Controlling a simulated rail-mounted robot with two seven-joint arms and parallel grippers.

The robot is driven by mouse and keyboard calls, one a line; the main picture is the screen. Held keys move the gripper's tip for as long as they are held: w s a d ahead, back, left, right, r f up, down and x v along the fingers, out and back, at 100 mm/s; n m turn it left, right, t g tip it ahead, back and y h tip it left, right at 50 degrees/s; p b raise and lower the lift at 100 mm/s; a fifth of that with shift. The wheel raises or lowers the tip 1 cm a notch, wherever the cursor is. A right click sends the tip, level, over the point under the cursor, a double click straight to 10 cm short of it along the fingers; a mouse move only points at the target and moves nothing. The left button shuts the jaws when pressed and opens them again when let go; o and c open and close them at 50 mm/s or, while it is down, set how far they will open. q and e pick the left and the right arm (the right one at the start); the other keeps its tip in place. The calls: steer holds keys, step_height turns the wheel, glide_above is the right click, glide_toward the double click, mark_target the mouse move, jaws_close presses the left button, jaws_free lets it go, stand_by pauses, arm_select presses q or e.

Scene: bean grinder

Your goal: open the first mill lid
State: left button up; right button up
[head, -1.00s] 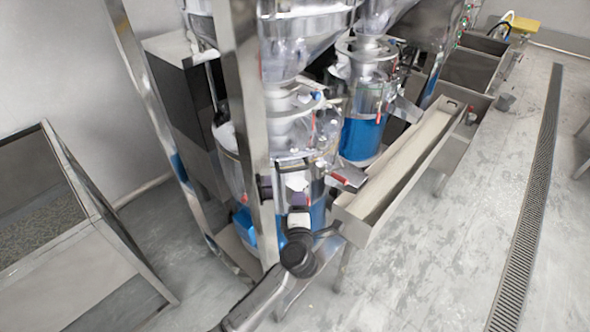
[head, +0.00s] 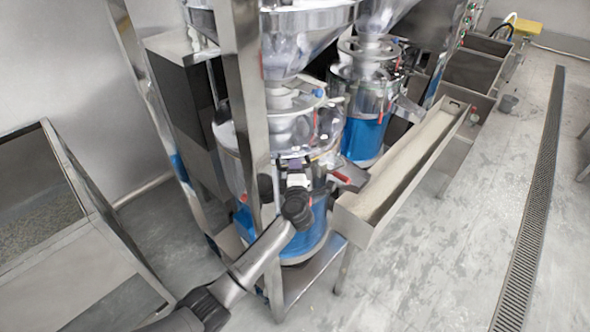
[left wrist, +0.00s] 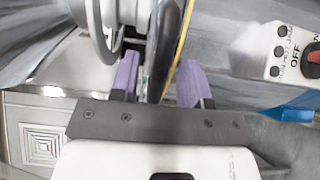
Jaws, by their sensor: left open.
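The first mill, the nearer one, has a shiny steel upper body (head: 288,128) under a hopper and a blue base (head: 312,232). My left gripper (head: 296,168) is in front of its steel body, at the height of the joint above the blue part. In the left wrist view the purple fingers (left wrist: 158,82) are apart. A dark rim with a yellow line (left wrist: 170,50) and shiny metal parts run between them. I cannot tell whether the fingers touch these. The lid's own edge is hard to make out. My right gripper is out of view.
A second blue mill (head: 362,135) stands behind. A long steel trough (head: 405,165) runs along the right. A steel frame post (head: 246,110) stands close left of the gripper. A control box with an OFF knob (left wrist: 283,48) shows in the left wrist view.

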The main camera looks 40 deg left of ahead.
arm_select(q)
steer(key=shift+w+a, duration=0.4)
steer(key=shift+w, duration=0.05)
jaws_close()
stand_by(0.4)
